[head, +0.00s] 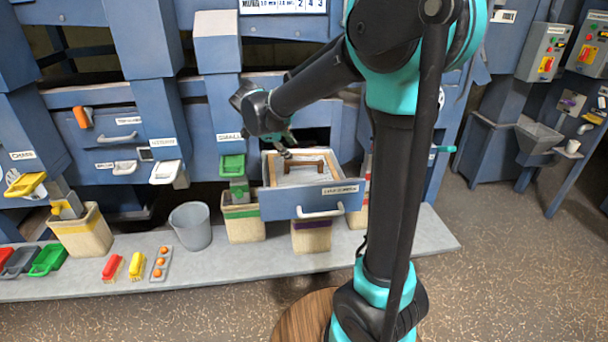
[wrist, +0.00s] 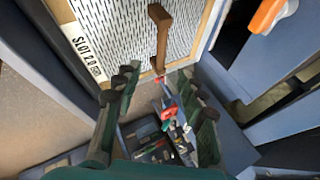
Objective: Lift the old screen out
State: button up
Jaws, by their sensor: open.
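The screen (head: 290,178) lies in a pulled-out blue drawer (head: 305,203). It has a pale wooden frame and a brown bar handle (head: 306,163) standing up from it. In the wrist view the slotted screen (wrist: 112,30) carries a strip reading "SLOT 2.0", and the brown handle (wrist: 159,36) rises near the top middle. My gripper (head: 283,147) is over the back left part of the drawer, close to the handle. In the wrist view my gripper (wrist: 160,75) is open and empty, its fingers apart below the handle. Contact between them cannot be made out.
A grey bench (head: 200,268) runs below the drawer, with a grey bucket (head: 191,226), sample bins (head: 243,217), brushes (head: 112,267) and trays (head: 48,260). Blue machine columns (head: 217,97) flank the drawer. Open floor (head: 490,270) lies at the right.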

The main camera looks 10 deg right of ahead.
aim_at(303, 162)
jog(key=x, duration=1)
jog(key=shift+w+d+f, duration=0.1)
jog(key=shift+w, duration=0.05)
grip_shut()
